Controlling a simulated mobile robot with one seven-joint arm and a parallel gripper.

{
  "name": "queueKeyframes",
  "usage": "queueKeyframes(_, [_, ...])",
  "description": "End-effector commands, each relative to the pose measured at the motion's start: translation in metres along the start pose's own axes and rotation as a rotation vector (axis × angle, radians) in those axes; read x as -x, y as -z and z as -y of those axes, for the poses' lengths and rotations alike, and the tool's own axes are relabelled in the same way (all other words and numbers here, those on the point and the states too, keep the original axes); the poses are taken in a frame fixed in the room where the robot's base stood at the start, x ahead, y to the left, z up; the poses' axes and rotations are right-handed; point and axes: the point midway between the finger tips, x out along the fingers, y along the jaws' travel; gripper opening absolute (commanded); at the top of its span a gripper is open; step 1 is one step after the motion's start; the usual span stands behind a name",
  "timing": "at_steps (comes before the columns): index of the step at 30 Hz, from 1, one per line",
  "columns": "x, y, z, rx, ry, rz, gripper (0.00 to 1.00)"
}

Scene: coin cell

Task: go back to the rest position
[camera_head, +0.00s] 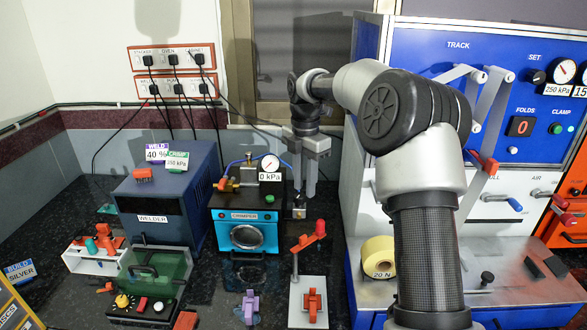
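My arm rises from the bottom right, bends in front of the blue panel and reaches back to the middle of the picture. My gripper (304,188) points down just right of the crimper (246,236). Its two grey fingers stand apart with a narrow dark gap between them, and I see nothing held there. A small dark and silver piece (299,208) shows right below the fingertips; whether they touch it is too small to tell.
Left of the crimper stand a blue welder (152,219), a green clear-lidded box (157,268) and a white rack (92,262). A red-handled stand (308,290) is in front of my gripper. A yellow tape roll (379,256) sits beside my arm. Cables hang behind.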

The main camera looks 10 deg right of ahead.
Motion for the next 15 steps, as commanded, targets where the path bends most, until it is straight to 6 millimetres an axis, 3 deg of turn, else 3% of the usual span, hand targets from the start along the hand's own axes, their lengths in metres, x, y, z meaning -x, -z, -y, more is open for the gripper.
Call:
queueKeyframes(5, [0.047,0.027,0.023,-0.2,-0.032,0.072,0.28])
queueKeyframes(9, [0.092,0.059,0.067,-0.512,-0.1,0.132,0.28])
queueKeyframes(15, [0.13,0.101,0.146,-1.011,-0.248,0.136,0.28])
